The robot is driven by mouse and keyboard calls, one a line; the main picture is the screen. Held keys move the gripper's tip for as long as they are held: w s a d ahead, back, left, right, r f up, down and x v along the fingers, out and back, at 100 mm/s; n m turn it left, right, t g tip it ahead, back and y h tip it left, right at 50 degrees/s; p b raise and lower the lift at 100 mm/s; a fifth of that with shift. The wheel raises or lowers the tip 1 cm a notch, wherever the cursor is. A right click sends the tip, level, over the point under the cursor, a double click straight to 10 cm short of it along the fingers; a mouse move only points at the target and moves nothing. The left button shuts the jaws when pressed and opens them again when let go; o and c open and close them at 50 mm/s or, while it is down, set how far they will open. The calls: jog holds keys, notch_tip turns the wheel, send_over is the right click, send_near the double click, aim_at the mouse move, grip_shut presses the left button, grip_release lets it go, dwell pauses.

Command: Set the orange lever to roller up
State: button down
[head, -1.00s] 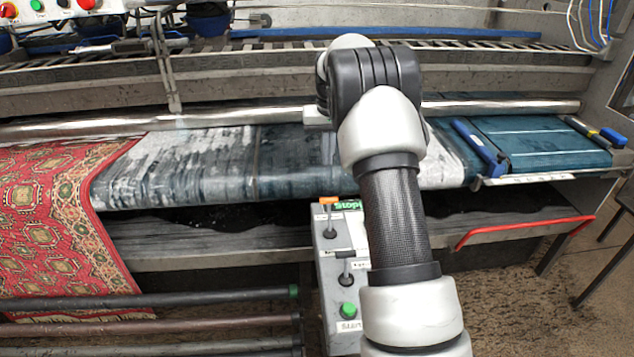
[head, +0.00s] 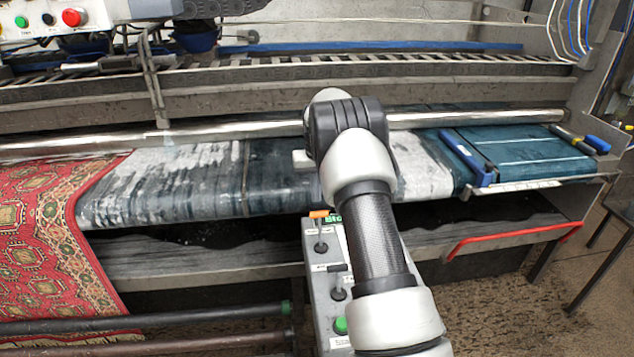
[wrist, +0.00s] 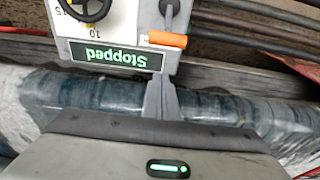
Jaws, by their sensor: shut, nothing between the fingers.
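The orange lever (head: 319,214) is at the top end of the grey control box (head: 318,262) in the head view. In the wrist view the lever's orange grip (wrist: 167,40) lies sideways at the box's edge, beside a green display (wrist: 108,55) reading "Stopped" upside down. My gripper (wrist: 160,90) is shut and empty, its fingers pointing toward the orange grip and lying just below it in the picture. I cannot tell whether they touch. In the head view my arm hides the gripper and part of the box.
A black dial (wrist: 85,8) sits on the box. Two more levers and a green button (head: 341,325) are on its face. A wet conveyor belt (head: 210,180) runs behind, with a red patterned rug (head: 50,240) at left. A red bar (head: 515,238) is at right.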

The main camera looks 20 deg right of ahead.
aim_at(320, 229)
jog(key=shift+s+a+f, duration=0.1)
jog(key=shift+s+f, duration=0.1)
jog(key=shift+s, duration=0.4)
jog(key=shift+s+a+f, duration=0.15)
jog(key=shift+s+f, duration=0.05)
jog(key=shift+s, duration=0.4)
jog(key=shift+s+a+f, duration=0.1)
jog(key=shift+s+f, duration=0.1)
jog(key=shift+s, duration=0.4)
jog(key=shift+b, duration=0.35)
